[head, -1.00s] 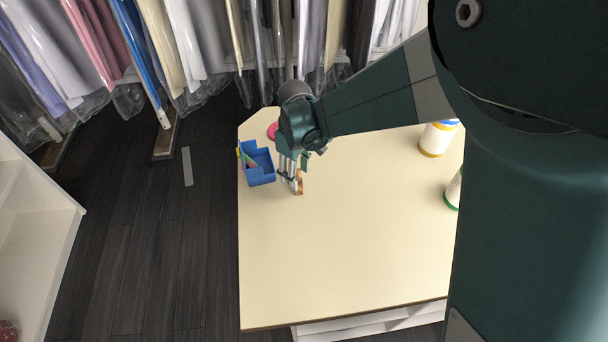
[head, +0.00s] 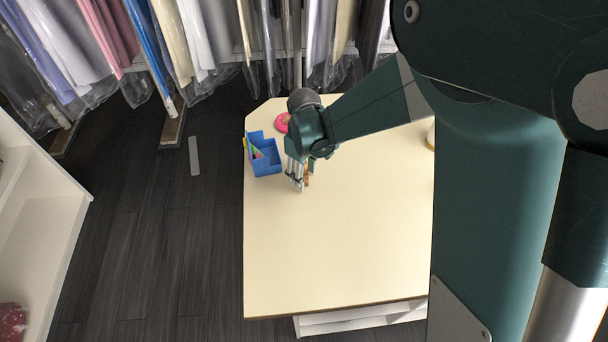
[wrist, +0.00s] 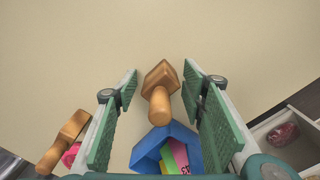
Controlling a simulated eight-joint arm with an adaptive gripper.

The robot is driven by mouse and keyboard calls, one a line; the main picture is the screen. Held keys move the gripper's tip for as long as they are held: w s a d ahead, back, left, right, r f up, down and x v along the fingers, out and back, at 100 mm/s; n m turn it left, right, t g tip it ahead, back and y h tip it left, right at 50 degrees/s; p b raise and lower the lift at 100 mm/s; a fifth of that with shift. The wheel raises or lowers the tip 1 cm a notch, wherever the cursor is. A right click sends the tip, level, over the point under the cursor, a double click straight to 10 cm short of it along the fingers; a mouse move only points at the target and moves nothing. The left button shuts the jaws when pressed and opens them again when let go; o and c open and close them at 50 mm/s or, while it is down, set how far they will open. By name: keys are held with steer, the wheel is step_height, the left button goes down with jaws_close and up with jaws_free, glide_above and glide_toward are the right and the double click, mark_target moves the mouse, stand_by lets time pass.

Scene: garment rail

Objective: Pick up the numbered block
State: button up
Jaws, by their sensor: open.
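A wooden piece (wrist: 160,85) with a square head and a rounded handle lies between the two green finger pads of my gripper (wrist: 161,72) in the wrist view. Gaps show on both sides of it, so the fingers are open around it without gripping. No number can be read on it, and I cannot tell whether it is the numbered block. In the head view my gripper (head: 297,184) points down at the table, and the wooden piece (head: 308,177) shows only partly beside the fingers. A second wooden piece (wrist: 65,140) shows left of the gripper in the wrist view.
A blue holder (head: 265,160) with coloured items stands just left of my gripper on the cream table (head: 330,245). A pink round object (head: 282,122) is behind it. Bagged garments (head: 190,40) hang beyond the table. The table's front is clear.

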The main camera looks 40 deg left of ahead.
steer(key=c, duration=0.8)
steer(key=shift+r, duration=0.1)
steer(key=shift+r, duration=4.95)
